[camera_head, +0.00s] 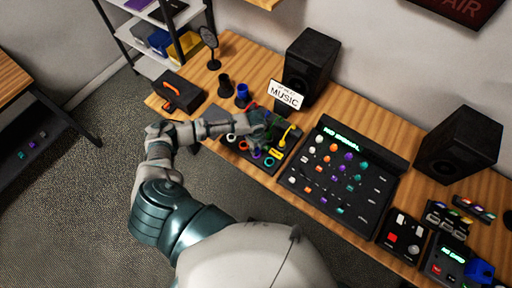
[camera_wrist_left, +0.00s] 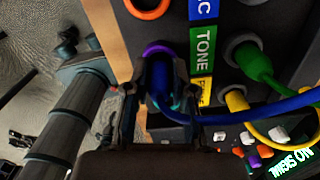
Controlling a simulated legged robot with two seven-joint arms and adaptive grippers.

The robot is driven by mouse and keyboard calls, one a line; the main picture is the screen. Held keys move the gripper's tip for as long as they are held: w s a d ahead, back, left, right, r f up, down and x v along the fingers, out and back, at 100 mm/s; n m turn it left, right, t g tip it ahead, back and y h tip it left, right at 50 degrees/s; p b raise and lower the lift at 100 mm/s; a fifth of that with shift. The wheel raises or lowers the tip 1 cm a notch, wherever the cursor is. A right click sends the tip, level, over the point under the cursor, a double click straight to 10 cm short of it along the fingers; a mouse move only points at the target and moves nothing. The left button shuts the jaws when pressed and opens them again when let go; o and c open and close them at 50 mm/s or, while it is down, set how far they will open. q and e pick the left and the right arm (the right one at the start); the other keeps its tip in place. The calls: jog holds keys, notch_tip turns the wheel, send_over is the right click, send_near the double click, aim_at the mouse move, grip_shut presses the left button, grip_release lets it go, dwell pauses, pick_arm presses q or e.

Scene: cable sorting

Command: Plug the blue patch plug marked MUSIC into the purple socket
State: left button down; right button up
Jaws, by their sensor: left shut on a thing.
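My left gripper (camera_wrist_left: 160,100) is shut on the blue plug (camera_wrist_left: 161,78), whose blue cable (camera_wrist_left: 255,110) runs off to the right. The purple socket (camera_wrist_left: 157,47) shows as a ring right at the plug's far end. I cannot tell how deep the plug sits in it. In the head view the left gripper (camera_head: 262,125) is over the black patch box (camera_head: 232,155), and the purple socket (camera_head: 257,153) is just below it. The blue plug is hidden there by the gripper. The right gripper is not in view.
A green plug (camera_wrist_left: 256,64) and a yellow plug (camera_wrist_left: 236,100) sit in sockets to the right, beside labels such as TONE (camera_wrist_left: 203,48). A white MUSIC card (camera_head: 286,95) stands behind the box. A mixer (camera_head: 340,175) is to the right, speakers (camera_head: 310,62) behind.

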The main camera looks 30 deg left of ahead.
pick_arm(q)
jog(key=shift+f, duration=0.4)
dwell(0.7)
jog(key=shift+c, duration=2.1)
grip_release()
notch_tip(320, 180, up, 7)
jog(key=p, duration=0.8)
jog(key=shift+d, duration=0.1)
